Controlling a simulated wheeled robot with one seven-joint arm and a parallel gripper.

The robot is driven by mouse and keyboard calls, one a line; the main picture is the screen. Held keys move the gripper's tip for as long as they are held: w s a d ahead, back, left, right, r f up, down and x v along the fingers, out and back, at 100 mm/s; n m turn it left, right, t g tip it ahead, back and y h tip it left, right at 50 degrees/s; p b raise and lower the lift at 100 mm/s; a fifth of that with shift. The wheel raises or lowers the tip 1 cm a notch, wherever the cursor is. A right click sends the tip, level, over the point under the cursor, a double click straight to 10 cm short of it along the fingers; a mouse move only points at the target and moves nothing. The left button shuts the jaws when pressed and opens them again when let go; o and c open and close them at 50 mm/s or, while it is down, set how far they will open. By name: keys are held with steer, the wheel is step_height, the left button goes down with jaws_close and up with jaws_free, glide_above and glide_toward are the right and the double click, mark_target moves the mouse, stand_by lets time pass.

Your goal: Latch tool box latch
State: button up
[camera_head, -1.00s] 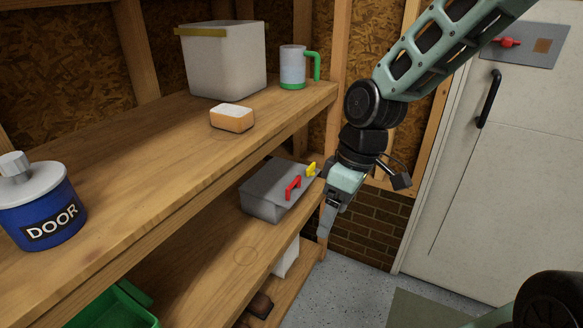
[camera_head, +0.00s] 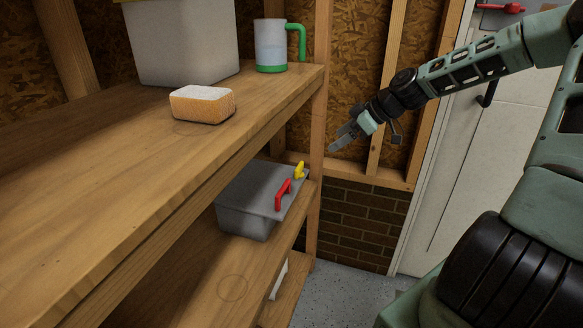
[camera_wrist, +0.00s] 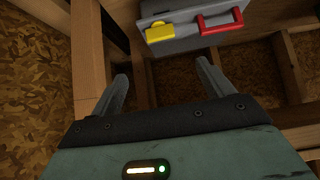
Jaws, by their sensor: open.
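The grey tool box (camera_head: 246,209) sits on the middle shelf near its right end. Its red handle (camera_head: 283,194) and yellow latch (camera_head: 300,170) are on the side facing right. In the wrist view the tool box (camera_wrist: 183,10) is at the top, with the yellow latch (camera_wrist: 160,32) left of the red handle (camera_wrist: 221,21). I cannot tell for sure whether the latch is fastened. My gripper (camera_head: 338,142) is open and empty, in the air right of the shelf and above the tool box's height. In the wrist view its fingers (camera_wrist: 161,80) are apart, short of the box.
The upper shelf (camera_head: 120,170) overhangs the tool box. It holds a sponge (camera_head: 203,106), a white bin (camera_head: 185,40) and a green-handled mug (camera_head: 271,48). A wooden post (camera_head: 317,130) stands behind the shelf end. The floor (camera_head: 355,282) to the right looks clear.

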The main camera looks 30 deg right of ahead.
mark_target(299, 166)
steer(key=b+x, duration=0.3)
steer(key=x, duration=1.3)
steer(key=shift+w+a+f, duration=0.2)
steer(key=shift+w+f, duration=0.05)
steer(key=shift+f, duration=0.05)
steer(key=shift+c, duration=0.3)
steer(key=c, duration=0.9)
